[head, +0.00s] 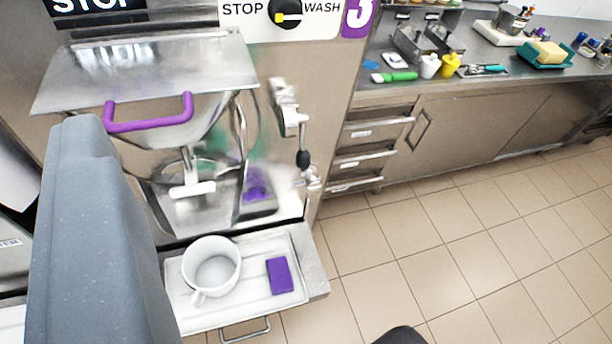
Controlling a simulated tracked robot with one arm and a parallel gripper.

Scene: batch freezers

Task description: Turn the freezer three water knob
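Freezer three (318,75) stands at the left, marked by a purple "3" sign (359,16). A black dial (286,12) with a yellow pointer sits between the words STOP and WASH. On the right of the front is a metal water fitting (287,108), with a black part (303,159) on a thin pipe below it and a small metal tap-like piece (309,178) lower down. I cannot tell which piece is the water knob. My gripper is not recognisable in view. A large blue-grey link, which looks like mine, covers the left side.
A purple handle (150,115) sticks out from the freezer front. Below, a pull-out tray (240,308) holds a white jug (211,268) and a purple sponge-like block (280,276). A counter (490,70) with tools runs along the right. The tiled floor (450,250) is clear.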

